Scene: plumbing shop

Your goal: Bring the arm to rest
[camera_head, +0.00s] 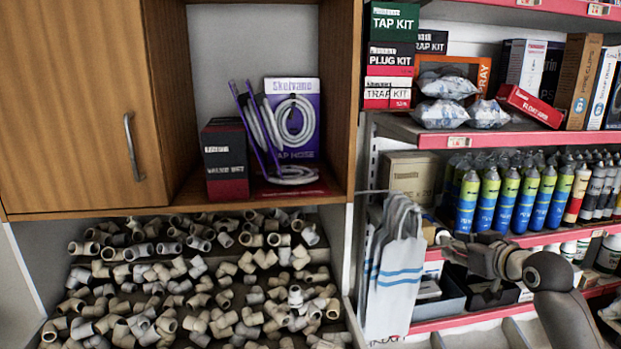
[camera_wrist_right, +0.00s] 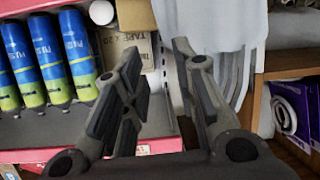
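My right arm comes in from the lower right in the head view, in front of the shelves. Its gripper (camera_head: 446,247) is in front of the lower shelves, just right of the hanging white bags. In the right wrist view the two dark fingers of the gripper (camera_wrist_right: 157,58) stand apart, with nothing between them. My left gripper is in neither view.
White bags (camera_head: 398,280) with blue stripes hang beside the gripper. Spray cans (camera_head: 507,196) line the shelf behind my arm. At left are a wooden cabinet (camera_head: 75,110) and a bin heaped with pipe fittings (camera_head: 190,280). A hose box (camera_head: 292,115) stands in the open compartment.

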